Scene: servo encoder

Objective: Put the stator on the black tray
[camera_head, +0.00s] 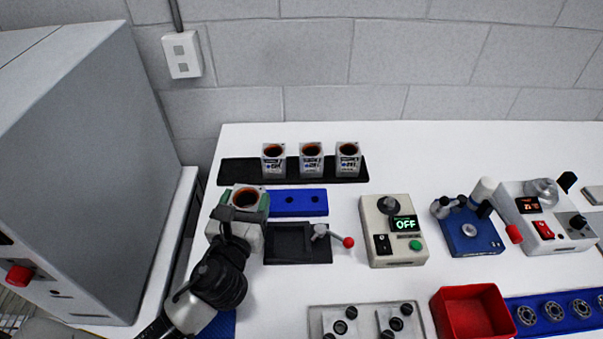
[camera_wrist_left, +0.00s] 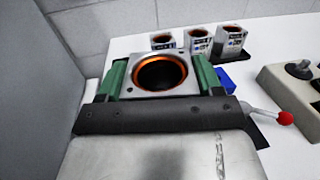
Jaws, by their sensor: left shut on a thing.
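My left gripper (camera_head: 247,203) is shut on a stator (camera_head: 246,196), a square grey housing with a round copper-lined bore. The stator (camera_wrist_left: 161,74) sits between the green finger pads in the left wrist view, its bore facing up. The black tray (camera_head: 228,172) lies at the back of the table, with three similar stators (camera_head: 311,158) standing in a row on its middle and right part. The held stator is in front of the tray's left end, at the left of the blue block. Whether it touches the table is hidden. My right gripper is not in view.
A blue block (camera_head: 299,203) with holes and a black fixture (camera_head: 290,244) with a red-knobbed lever (camera_head: 347,242) are right of my gripper. A beige control box (camera_head: 393,230) reads OFF. A grey cabinet (camera_head: 75,170) stands close on the left. The tray's left end is bare.

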